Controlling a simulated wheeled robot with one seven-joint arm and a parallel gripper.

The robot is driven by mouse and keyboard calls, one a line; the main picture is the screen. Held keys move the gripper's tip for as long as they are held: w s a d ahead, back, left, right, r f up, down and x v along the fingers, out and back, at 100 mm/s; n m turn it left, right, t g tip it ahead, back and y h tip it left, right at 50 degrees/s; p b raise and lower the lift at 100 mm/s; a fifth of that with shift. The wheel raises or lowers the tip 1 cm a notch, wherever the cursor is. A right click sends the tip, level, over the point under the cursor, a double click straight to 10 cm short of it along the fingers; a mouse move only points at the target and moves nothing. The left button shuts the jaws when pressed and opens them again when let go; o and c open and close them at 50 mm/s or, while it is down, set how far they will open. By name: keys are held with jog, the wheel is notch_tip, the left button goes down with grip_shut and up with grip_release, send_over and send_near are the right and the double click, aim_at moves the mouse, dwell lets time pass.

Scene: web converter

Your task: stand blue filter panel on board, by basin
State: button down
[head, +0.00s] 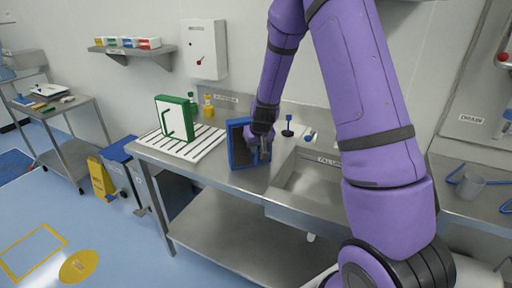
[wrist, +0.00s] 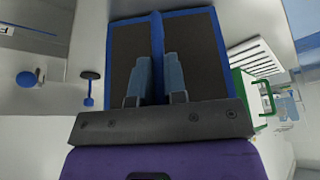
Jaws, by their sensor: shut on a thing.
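The blue filter panel (head: 238,146) has a blue frame and dark faces. It is upright above the counter, between the striped board and the basin (head: 310,182). My gripper (head: 264,150) is shut on the panel's blue middle bar; the wrist view shows both fingers (wrist: 157,78) on either side of that bar on the panel (wrist: 195,55). Whether the panel's lower edge touches the counter, I cannot tell. The white board with dark stripes (head: 207,141) lies to the left, and it also shows in the wrist view (wrist: 256,58). The panel is beside the board, not over it.
A green-framed white panel (head: 174,118) stands on the board's left part. Yellow and green bottles (head: 208,106) stand behind the board. A blue-based black-topped item (head: 288,128) is behind the basin. My arm covers the counter right of the basin.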

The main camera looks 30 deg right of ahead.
jog(key=shift+f, duration=0.15)
jog(key=c, duration=1.2)
grip_release()
jog(key=shift+o, duration=0.2)
jog(key=s+a+f+v, duration=0.1)
jog(key=v, duration=0.9)
jog(key=s+a+v, duration=0.1)
jog(key=a+v, duration=0.1)
jog(key=v, duration=0.9)
jog(key=s+a+r, duration=0.1)
jog(key=s+r, duration=0.2)
jog(key=s, duration=0.5)
jog(key=s+a+r+n, duration=0.1)
jog(key=s+r, duration=0.3)
jog(key=s, duration=0.5)
jog(key=s+a+r, duration=0.3)
jog(key=s, duration=0.5)
jog(key=shift+s+r+n+t+y, duration=0.25)
jog(key=shift+r+n+t+y, duration=0.05)
jog(key=shift+n+t, duration=0.1)
